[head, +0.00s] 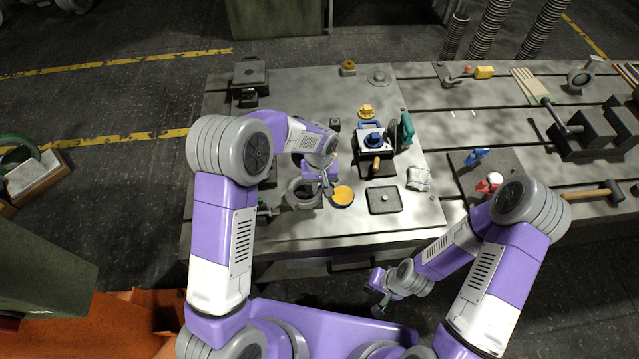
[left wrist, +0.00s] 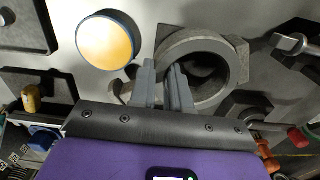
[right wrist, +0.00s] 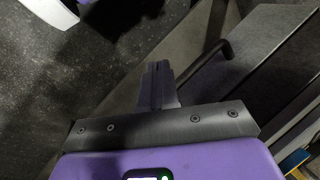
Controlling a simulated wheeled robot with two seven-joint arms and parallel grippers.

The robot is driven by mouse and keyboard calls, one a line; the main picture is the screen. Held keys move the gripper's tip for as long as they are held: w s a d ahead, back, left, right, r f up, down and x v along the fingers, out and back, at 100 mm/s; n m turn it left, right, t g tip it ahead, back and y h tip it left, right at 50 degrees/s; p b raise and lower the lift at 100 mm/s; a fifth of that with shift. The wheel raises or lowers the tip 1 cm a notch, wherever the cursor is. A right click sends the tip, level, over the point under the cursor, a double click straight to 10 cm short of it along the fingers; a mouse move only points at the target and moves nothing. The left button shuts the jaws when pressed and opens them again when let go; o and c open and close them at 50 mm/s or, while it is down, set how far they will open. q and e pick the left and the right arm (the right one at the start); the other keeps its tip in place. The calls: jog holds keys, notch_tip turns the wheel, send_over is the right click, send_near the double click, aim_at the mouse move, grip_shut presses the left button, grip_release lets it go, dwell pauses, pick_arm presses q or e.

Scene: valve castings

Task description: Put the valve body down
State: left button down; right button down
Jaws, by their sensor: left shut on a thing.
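The valve body (head: 303,196) is a grey ring-shaped casting on or just above the table at its left front. My left gripper (head: 327,188) is shut on its wall. In the left wrist view the fingers (left wrist: 168,75) grip the near-left part of the ring (left wrist: 205,43). I cannot tell whether its underside touches the table. My right gripper (head: 381,304) hangs off the front edge of the table, empty, its fingers (right wrist: 158,75) together in the right wrist view.
A round orange-topped disc (head: 342,196) lies close right of the valve body. A dark square tray (head: 383,200) is further right. Behind stands a fixture with a blue part (head: 374,140) and a wooden-handled tool (head: 376,164). Bare tabletop (head: 300,228) shows in front.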

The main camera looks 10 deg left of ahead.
pick_arm(q)
jog(key=shift+w+f, duration=0.1)
jog(key=shift+f, duration=0.25)
jog(key=shift+f+b, duration=0.25)
jog(key=shift+b, duration=0.1)
dwell(0.3)
jog(key=c, duration=1)
grip_release()
jog(key=shift+f, duration=0.1)
notch_tip(320, 180, up, 8)
jog(key=shift+f+p, duration=0.15)
jog(key=shift+p, duration=0.9)
